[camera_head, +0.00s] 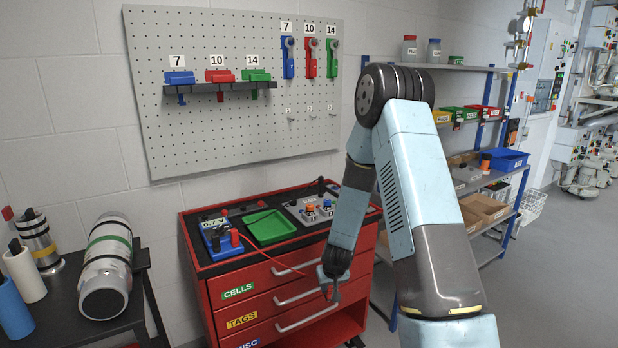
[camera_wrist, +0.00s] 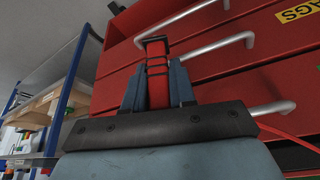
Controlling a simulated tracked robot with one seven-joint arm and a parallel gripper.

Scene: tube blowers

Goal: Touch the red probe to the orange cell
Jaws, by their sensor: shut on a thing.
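My gripper (camera_head: 330,284) hangs in front of the red cabinet's drawers, below the top surface. It is shut on the red probe (camera_wrist: 157,75), which sits between the two fingers in the wrist view. A red wire (camera_head: 277,265) runs from the blue meter (camera_head: 222,239) on the cabinet top down to the probe. The meter reads about 0.7 V. The orange cell (camera_head: 309,209) appears to stand in a grey holder (camera_head: 295,208) at the right of the cabinet top, up and away from my gripper. A second small orange-topped thing (camera_head: 327,203) is beside it.
A green tray (camera_head: 268,228) lies between meter and holder on the red cabinet (camera_head: 260,297). Drawer handles (camera_head: 293,293) project near my gripper. A pegboard (camera_head: 200,125) is behind, shelves (camera_head: 490,120) at right, a dark table with cylinders (camera_head: 105,270) at left.

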